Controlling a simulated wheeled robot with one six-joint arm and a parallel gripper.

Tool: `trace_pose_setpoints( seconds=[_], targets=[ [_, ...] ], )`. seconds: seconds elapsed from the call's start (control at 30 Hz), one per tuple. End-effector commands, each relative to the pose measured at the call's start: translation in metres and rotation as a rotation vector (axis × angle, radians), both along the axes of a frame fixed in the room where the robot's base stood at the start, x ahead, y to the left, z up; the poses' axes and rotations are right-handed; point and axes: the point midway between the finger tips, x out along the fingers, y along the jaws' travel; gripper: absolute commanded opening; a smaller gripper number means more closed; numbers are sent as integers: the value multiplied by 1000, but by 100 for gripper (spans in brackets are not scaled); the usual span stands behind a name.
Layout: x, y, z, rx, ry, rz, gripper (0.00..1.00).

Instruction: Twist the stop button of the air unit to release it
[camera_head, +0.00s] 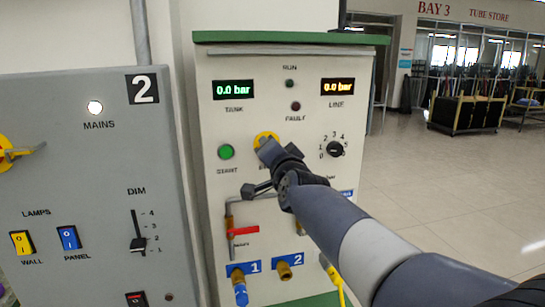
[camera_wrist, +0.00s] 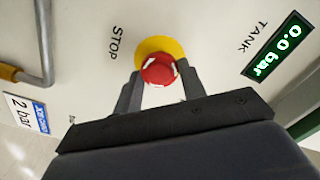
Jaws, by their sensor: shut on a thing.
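The stop button is a red mushroom head (camera_wrist: 159,69) on a round yellow backing plate. In the wrist view it sits between my gripper's two fingers (camera_wrist: 160,88), which are shut on it from both sides. In the head view my gripper (camera_head: 266,147) covers the red head, and only the yellow plate's upper rim (camera_head: 265,136) shows. The air unit (camera_head: 290,70) is a pale upright panel with a green top. Its TANK display (camera_head: 233,90) and LINE display (camera_head: 338,87) both read 0.0 bar.
A green START button (camera_head: 226,152) is left of the stop button, and a black rotary knob (camera_head: 335,149) is right of it. A red-handled valve (camera_head: 243,231) and numbered outlets sit below. A grey electrical panel (camera_head: 85,180) stands at the left. Open floor lies to the right.

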Motion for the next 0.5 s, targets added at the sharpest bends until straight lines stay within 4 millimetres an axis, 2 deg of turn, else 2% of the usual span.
trace_pose_setpoints(
  seconds=[0.5],
  targets=[
    [0, 0, 5, 52, 3, -1, 16]
  ],
)
